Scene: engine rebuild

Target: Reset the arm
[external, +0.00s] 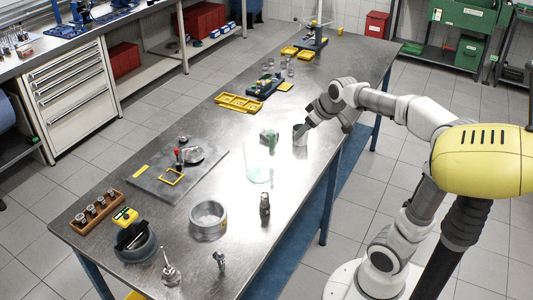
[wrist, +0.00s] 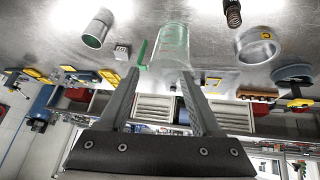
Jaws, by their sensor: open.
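My arm (external: 440,115) reaches from the right side over the long metal table (external: 225,125). My gripper (external: 311,124) is above the table's right edge, close to a grey metal cylinder (external: 300,137); I cannot tell whether they touch in the external view. In the wrist view, my gripper (wrist: 159,77) has its two fingers spread, with nothing held between them. The grey cylinder (wrist: 96,30) stands apart from the fingers there. A clear greenish glass (wrist: 172,42) shows beyond the fingertips.
The glass (external: 258,165), a green part (external: 269,138), a dark spring-like part (external: 265,206) and a metal ring (external: 208,221) stand nearby. A grey plate (external: 150,182) and yellow trays (external: 239,103) lie further left and back. The air above the table is mostly clear.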

